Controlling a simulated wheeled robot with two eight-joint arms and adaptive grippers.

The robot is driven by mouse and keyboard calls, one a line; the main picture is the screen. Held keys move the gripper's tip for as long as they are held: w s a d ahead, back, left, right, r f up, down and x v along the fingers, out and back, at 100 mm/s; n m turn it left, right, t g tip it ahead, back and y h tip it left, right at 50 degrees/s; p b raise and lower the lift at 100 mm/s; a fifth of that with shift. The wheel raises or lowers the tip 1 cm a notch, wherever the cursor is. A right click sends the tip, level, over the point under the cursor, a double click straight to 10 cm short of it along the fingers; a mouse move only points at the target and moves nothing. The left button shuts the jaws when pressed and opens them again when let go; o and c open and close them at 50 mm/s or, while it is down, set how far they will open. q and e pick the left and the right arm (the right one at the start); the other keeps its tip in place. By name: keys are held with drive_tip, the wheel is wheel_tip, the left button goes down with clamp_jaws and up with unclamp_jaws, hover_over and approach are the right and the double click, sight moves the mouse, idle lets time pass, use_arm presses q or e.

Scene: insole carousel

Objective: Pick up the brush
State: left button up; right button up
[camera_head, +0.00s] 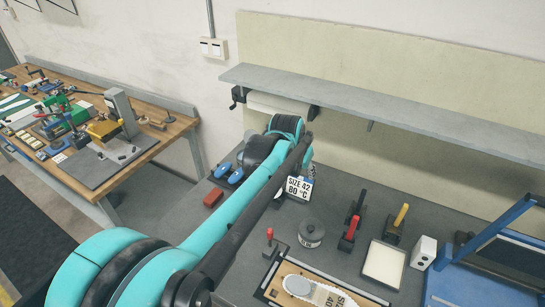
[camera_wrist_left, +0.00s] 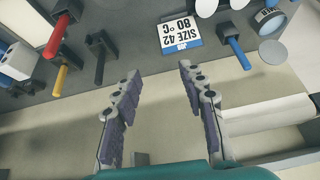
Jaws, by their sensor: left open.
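A short tool with a blue handle (camera_wrist_left: 237,52), which looks like the brush, shows in the left wrist view beside the size sign. I cannot make out its bristles. Tools with a red handle (camera_wrist_left: 58,33), a yellow handle (camera_wrist_left: 62,78) and a black handle (camera_wrist_left: 98,62) stand to the left there. My left gripper (camera_wrist_left: 159,75) is open, with nothing between its fingers, and its fingertips point toward the bench. In the head view my left arm hides most of that gripper. My right gripper is not in view.
The size sign (camera_head: 299,188) stands on the grey bench near a lidded pot (camera_head: 311,234). A shelf (camera_head: 400,117) runs above the bench, with a paper roll (camera_head: 280,105) under it. A red block (camera_head: 213,197), a pale tray (camera_head: 384,264) and a blue frame (camera_head: 480,240) are around.

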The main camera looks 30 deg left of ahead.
use_arm(q)
drive_tip(key=w+a+f+p, duration=0.1)
drive_tip(key=w+a+p, duration=0.2)
drive_tip(key=w+a, duration=0.75)
drive_tip(key=w+a+f+g+p, duration=0.1)
drive_tip(key=w+a+f, duration=0.1)
drive_tip(key=a+f, duration=0.3)
drive_tip(key=w+a+f+p, duration=0.1)
drive_tip(key=w+a+f, duration=0.2)
drive_tip(key=a, duration=0.5)
drive_tip(key=shift+n, duration=0.3)
drive_tip(key=x, duration=0.7)
drive_tip(key=shift+d+f+b, duration=0.25)
drive_tip(key=shift+d+b, duration=0.1)
clamp_jaws()
